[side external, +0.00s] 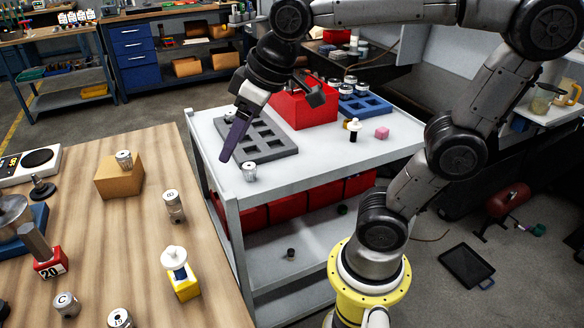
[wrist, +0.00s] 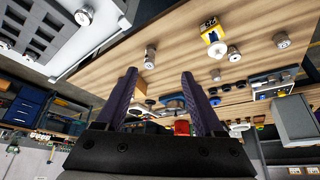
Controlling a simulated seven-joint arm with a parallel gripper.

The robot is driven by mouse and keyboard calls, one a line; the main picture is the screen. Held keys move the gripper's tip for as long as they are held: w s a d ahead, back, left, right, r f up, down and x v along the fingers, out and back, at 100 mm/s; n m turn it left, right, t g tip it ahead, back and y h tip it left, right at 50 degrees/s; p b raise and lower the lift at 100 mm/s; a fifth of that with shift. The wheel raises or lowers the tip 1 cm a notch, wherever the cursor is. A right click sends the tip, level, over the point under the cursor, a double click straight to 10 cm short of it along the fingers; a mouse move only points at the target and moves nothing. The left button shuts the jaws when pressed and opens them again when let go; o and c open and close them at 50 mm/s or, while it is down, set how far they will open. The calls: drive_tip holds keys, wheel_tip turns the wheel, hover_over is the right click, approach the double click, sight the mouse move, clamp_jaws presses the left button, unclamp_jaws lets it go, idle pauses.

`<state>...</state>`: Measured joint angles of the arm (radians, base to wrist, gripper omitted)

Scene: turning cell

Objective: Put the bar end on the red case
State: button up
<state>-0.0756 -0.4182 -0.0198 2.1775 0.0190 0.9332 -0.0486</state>
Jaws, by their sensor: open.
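Several short silvery bar ends are in view. One bar end (side external: 249,171) stands on the white cart's near left corner, just below and right of my gripper; it also shows at the top left of the wrist view (wrist: 84,16). Another bar end (side external: 124,159) sits on a cardboard box. The red case (side external: 303,108) stands on the cart behind the grey tray, right of my gripper. My gripper (side external: 226,154) hangs above the cart's left edge, fingers slanting down-left. In the wrist view its two purple fingers (wrist: 158,78) are apart with nothing held between them.
The wooden table (side external: 145,235) bears more metal cylinders and a yellow block (side external: 185,287). The cart's front right is clear.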

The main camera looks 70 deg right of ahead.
drive_tip(key=s+d+f+m, duration=0.1)
drive_tip(key=s+d+f, duration=0.1)
drive_tip(key=s+f, duration=0.4)
drive_tip(key=s, duration=0.3)
drive_tip(key=shift+s+d+h, duration=0.15)
drive_tip(key=shift+s+h, duration=0.15)
drive_tip(key=shift+s, duration=0.1)
idle(0.5)
